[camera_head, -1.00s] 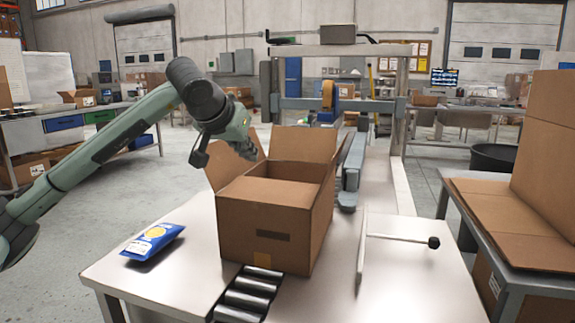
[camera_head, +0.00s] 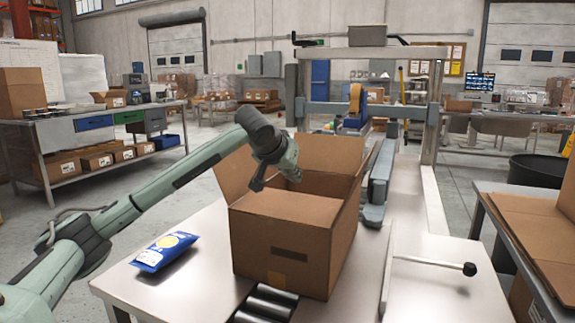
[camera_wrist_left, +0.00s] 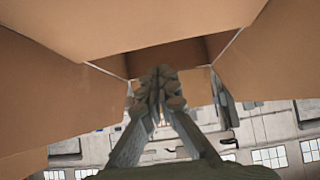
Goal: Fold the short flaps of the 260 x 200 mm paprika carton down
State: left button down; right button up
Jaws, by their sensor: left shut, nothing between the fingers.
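The open brown carton (camera_head: 285,242) stands on the metal table, with a dark tape-like strip on its near face. Its near flap (camera_head: 290,203) lies inward, nearly flat over the near part of the opening. The left flap (camera_head: 232,172), far flap (camera_head: 340,158) and right flap (camera_head: 372,165) stand up or lean outward. My left gripper (camera_head: 294,174) is over the opening, beyond the near flap, shut and empty. In the left wrist view its closed fingers (camera_wrist_left: 162,75) point toward the dark opening between brown panels; whether they touch cardboard I cannot tell. My right gripper is not in view.
A blue pouch (camera_head: 165,250) lies on the table left of the carton. Rollers (camera_head: 266,302) run up to the carton's near side. A rod with a black knob (camera_head: 469,269) sticks out at the right. A grey side rail (camera_head: 377,185) stands behind right. Flat cardboard (camera_head: 530,225) lies farther right.

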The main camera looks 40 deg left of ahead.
aim_at(294, 198)
pick_arm(q)
jog(key=shift+f, duration=1.65)
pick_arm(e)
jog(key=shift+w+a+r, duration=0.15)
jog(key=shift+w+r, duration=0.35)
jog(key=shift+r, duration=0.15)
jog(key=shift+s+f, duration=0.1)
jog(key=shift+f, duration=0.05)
